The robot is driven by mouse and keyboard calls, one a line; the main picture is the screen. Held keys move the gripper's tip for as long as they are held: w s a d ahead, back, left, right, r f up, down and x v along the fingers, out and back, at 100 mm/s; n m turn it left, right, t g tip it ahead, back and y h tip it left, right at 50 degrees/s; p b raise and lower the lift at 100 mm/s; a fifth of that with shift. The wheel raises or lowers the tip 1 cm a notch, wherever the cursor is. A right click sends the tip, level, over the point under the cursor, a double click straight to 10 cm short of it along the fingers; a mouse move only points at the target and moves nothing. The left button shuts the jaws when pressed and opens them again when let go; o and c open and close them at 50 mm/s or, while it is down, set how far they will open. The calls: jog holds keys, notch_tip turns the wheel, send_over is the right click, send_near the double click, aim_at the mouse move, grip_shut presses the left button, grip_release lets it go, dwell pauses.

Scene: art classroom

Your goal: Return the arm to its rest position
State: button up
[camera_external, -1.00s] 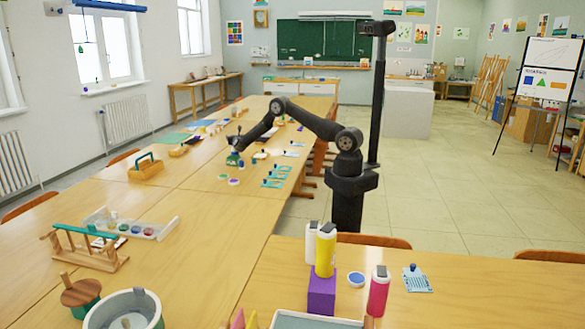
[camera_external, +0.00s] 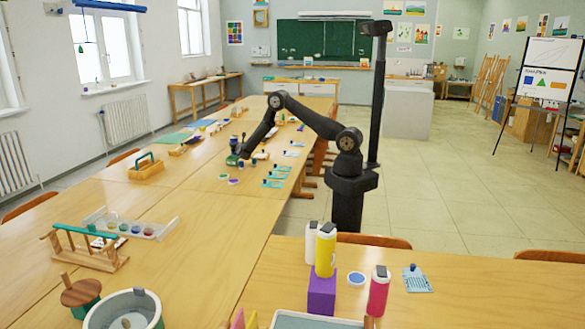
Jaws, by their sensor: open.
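My gripper (camera_external: 236,158) is at the end of my black arm, low over the long wooden table (camera_external: 205,208). The arm reaches left from its post and bends down at the elbow. A small green object (camera_external: 232,161) is right at the fingertips; I cannot tell whether they touch it. The fingers are small and dark in this view.
A wooden caddy (camera_external: 147,171) stands left of my gripper. Small coloured dishes (camera_external: 233,181) and teal pieces (camera_external: 272,183) lie in front. In the foreground are a yellow bottle (camera_external: 325,250) on a purple block (camera_external: 321,290) and a pink bottle (camera_external: 378,291). Open floor lies right.

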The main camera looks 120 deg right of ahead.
jog(key=d, duration=0.3)
jog(key=s+d, duration=0.1)
jog(key=d, duration=0.3)
jog(key=s+d, duration=0.1)
jog(key=d, duration=0.2)
jog(key=shift+d, duration=0.3)
jog(key=r, duration=0.2)
jog(key=s+r, duration=0.1)
jog(key=r, duration=0.1)
jog(key=shift+r, duration=0.25)
jog(key=s+a+r, duration=0.2)
jog(key=s+r, duration=0.5)
jog(key=s, duration=0.4)
notch_tip(320, 180, up, 10)
jog(key=w+a+n+t, duration=0.1)
jog(key=w+a, duration=0.3)
jog(key=w, duration=0.4)
jog(key=w+a+n+t, duration=0.1)
jog(key=w+a, duration=0.3)
jog(key=w, duration=0.5)
jog(key=shift+a+r+t, duration=0.2)
jog(key=shift+t, duration=0.5)
